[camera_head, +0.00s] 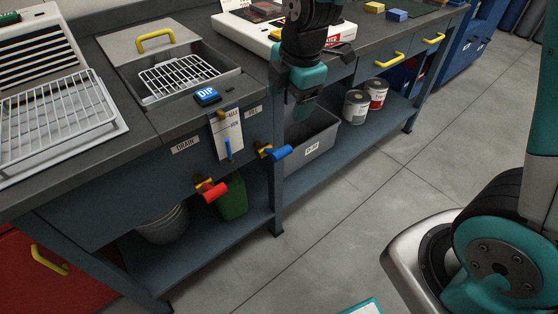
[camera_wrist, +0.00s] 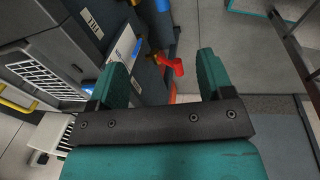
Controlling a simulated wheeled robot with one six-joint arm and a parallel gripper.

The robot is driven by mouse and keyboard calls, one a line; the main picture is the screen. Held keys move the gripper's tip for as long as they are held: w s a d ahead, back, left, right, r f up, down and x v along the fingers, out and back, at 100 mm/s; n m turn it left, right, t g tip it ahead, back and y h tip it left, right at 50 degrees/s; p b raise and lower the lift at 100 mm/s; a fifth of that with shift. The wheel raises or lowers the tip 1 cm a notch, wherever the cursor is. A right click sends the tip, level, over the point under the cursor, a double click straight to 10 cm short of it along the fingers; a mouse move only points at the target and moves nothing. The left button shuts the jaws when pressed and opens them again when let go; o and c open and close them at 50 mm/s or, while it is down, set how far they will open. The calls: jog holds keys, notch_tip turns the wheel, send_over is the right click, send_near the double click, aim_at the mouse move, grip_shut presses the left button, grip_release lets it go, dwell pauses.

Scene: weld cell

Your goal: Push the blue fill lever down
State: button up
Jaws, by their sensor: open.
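The blue fill lever (camera_head: 277,153) sticks out from the front of the dip tank bench, below and right of the FILL label (camera_head: 254,112). Its handle stands out roughly level in the head view. A blue piece at the top edge of the wrist view (camera_wrist: 162,5) appears to be the same lever, cut off. My gripper (camera_head: 301,103) hangs in front of the bench, above and slightly right of the lever, apart from it. In the wrist view my gripper (camera_wrist: 157,72) has its fingers wide apart with nothing held between them.
A red lever (camera_head: 213,192) sits lower left on the bench front, by the DRAIN label (camera_head: 185,145); it also shows in the wrist view (camera_wrist: 172,65). A hanging card (camera_head: 228,133) is beside the blue lever. A grey bin (camera_head: 310,143) stands on the lower shelf.

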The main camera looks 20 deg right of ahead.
aim_at(279, 151)
jog(key=shift+n, duration=0.5)
jog(key=w+f, duration=0.1)
jog(key=f, duration=0.5)
jog(key=w+f+b, duration=0.1)
jog(key=w+f, duration=0.1)
jog(key=f, duration=0.4)
jog(key=w+f, duration=0.1)
jog(key=f, duration=0.5)
jog(key=shift+w+a+f+b, duration=0.15)
jog(key=shift+a+b, duration=0.15)
jog(key=shift+b, duration=0.1)
jog(key=c, duration=1.3)
